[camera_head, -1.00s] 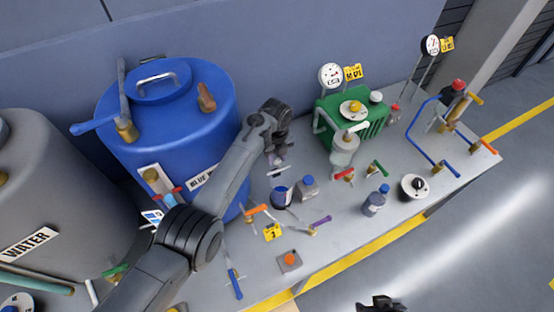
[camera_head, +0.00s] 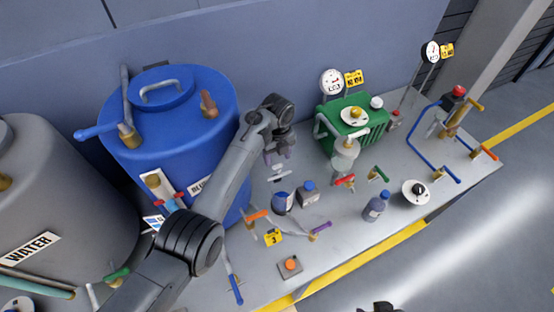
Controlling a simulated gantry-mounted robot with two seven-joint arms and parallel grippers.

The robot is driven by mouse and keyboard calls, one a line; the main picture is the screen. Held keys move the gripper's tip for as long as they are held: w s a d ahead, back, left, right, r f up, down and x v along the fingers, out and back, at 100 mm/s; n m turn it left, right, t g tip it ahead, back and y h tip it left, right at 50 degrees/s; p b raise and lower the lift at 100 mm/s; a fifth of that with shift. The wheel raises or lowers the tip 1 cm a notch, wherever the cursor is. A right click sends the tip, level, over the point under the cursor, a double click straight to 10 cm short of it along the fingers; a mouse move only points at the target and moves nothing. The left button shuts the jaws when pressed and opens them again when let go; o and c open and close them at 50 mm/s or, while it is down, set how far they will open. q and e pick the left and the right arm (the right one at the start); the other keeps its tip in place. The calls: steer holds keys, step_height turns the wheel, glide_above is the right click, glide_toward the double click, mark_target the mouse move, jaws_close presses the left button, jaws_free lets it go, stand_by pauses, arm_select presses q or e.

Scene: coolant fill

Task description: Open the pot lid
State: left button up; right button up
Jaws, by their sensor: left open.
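My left gripper (camera_head: 279,163) is open, pointing down over the bench behind the small blue-and-white pot (camera_head: 283,203). Its fingers are small and partly hidden by the wrist; nothing shows held between them. A pale bar (camera_head: 279,180) lies just below the fingertips; I cannot tell whether they touch. The pot stands upright; I cannot tell whether its dark blue top is a lid. A large blue drum (camera_head: 150,165) at the left has a blue lid (camera_head: 160,97) with a grey loop handle, lying closed on top. My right gripper (camera_head: 378,307) shows only as a dark piece at the bottom edge.
A green box (camera_head: 358,127) with gauges is behind. Several coloured valve handles and an orange button (camera_head: 290,266) crowd the front. A grey water tank (camera_head: 55,190) is at far left.

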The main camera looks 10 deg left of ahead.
arm_select(q)
step_height(320, 180, up, 7)
stand_by(0.3)
